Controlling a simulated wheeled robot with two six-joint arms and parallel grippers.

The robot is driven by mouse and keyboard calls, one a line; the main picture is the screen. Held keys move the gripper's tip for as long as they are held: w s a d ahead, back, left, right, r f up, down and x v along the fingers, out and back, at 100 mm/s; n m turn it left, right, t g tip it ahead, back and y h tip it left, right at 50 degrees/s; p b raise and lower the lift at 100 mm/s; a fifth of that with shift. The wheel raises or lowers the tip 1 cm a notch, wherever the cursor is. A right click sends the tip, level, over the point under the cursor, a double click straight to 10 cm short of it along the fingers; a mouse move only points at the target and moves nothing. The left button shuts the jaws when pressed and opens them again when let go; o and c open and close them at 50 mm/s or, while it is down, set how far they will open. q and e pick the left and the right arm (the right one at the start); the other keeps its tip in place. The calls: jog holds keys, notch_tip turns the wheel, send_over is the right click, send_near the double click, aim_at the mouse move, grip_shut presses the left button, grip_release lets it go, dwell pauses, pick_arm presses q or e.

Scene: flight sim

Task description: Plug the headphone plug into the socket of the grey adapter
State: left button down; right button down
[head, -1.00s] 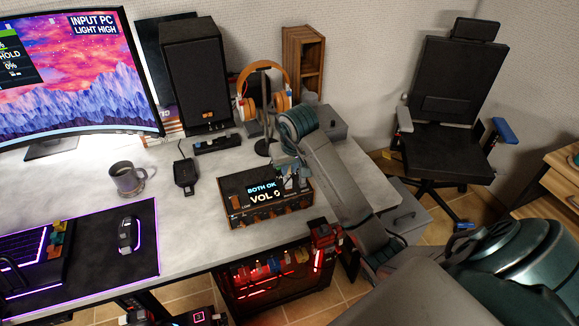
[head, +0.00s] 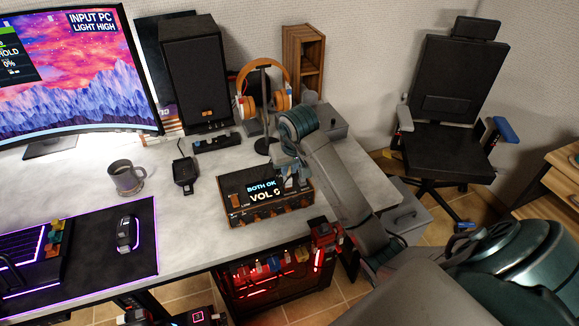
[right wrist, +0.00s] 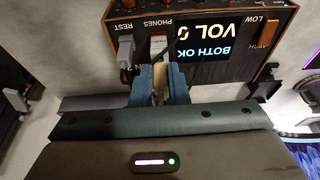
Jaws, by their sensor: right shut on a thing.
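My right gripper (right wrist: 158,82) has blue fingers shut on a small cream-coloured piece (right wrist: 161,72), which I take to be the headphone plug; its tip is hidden. Just beyond the fingers, a pale grey-white block (right wrist: 158,43) sits at the PHONES label of the amplifier box (right wrist: 205,14); it may be the adapter. Another grey piece (right wrist: 126,51) sits at the REST label. I cannot tell whether plug and block touch. In the head view my right gripper (head: 289,172) is at the right part of the amplifier box (head: 240,207). My left gripper is out of view.
Orange headphones (head: 243,106) hang on a stand behind the box, beside a black speaker (head: 195,75). A mug (head: 126,178), mouse (head: 127,233) and monitor (head: 70,75) are to the left.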

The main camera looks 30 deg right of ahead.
jog(key=shift+f+b, duration=0.4)
jog(key=shift+f, duration=0.2)
jog(key=c, duration=1.3)
grip_release()
jog(key=shift+r, duration=0.1)
jog(key=shift+p+v, duration=4.65)
jog(key=shift+v, duration=0.8)
